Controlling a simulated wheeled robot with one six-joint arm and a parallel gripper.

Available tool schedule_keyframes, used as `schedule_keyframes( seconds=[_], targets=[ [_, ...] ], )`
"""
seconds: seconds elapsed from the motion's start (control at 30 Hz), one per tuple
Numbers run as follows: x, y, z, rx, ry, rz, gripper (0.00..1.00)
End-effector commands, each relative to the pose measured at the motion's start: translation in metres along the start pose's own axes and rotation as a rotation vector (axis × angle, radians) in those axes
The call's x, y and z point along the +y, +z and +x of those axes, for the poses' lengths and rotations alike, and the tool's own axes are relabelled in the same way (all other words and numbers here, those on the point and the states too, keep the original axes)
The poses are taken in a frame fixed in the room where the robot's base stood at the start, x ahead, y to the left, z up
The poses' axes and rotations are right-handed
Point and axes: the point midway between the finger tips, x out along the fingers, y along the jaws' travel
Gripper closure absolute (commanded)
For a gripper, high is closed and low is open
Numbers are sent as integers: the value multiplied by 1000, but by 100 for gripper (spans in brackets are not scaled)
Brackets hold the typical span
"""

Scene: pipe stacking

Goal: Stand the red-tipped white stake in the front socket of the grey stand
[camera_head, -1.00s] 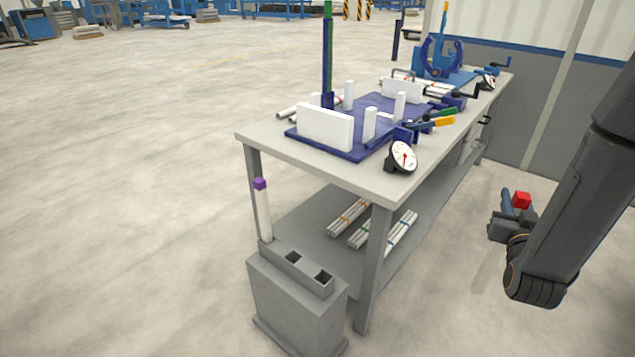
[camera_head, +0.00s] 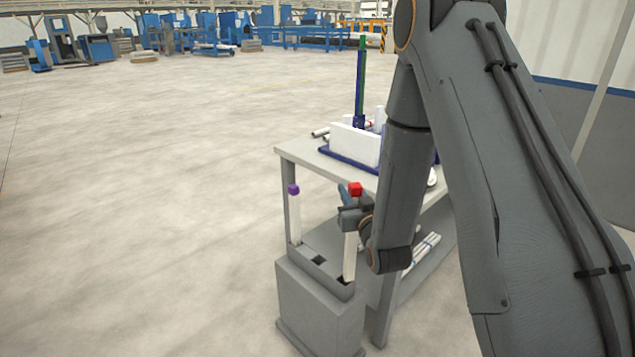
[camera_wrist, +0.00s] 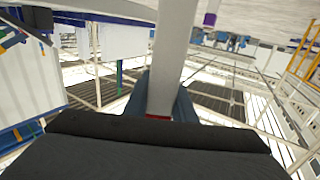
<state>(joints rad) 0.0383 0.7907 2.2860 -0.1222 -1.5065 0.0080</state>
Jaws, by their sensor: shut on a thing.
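The white stake (camera_head: 350,256) with a red tip (camera_head: 355,188) stands about upright in my gripper (camera_head: 352,217), which is shut on it just below the tip. In the wrist view the stake (camera_wrist: 172,60) runs away from between my fingers. The grey stand (camera_head: 318,308) is below, with sockets in a row along its top. The stake's lower end overlaps the front socket (camera_head: 343,283), nearest the camera. I cannot tell whether it is inside or just above. The middle socket (camera_head: 318,261) is empty. A purple-tipped stake (camera_head: 295,220) stands in the back socket.
A grey workbench (camera_head: 300,155) stands close behind and right of the stand, with a blue fixture and white blocks (camera_head: 355,145) on top. Bundled pipes (camera_head: 425,248) lie on its lower shelf. My arm hides much of the bench. The floor to the left is clear.

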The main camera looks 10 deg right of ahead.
Motion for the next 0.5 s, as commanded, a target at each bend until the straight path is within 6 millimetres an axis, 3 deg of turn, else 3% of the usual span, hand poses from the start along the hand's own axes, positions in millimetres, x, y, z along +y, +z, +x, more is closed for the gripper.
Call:
schedule_keyframes(
  seconds=[0.23,0.5],
  targets=[
    [-10,-15,39,6,-270,-4,100],
    [-13,-18,50,2,-497,-2,100]
  ],
)
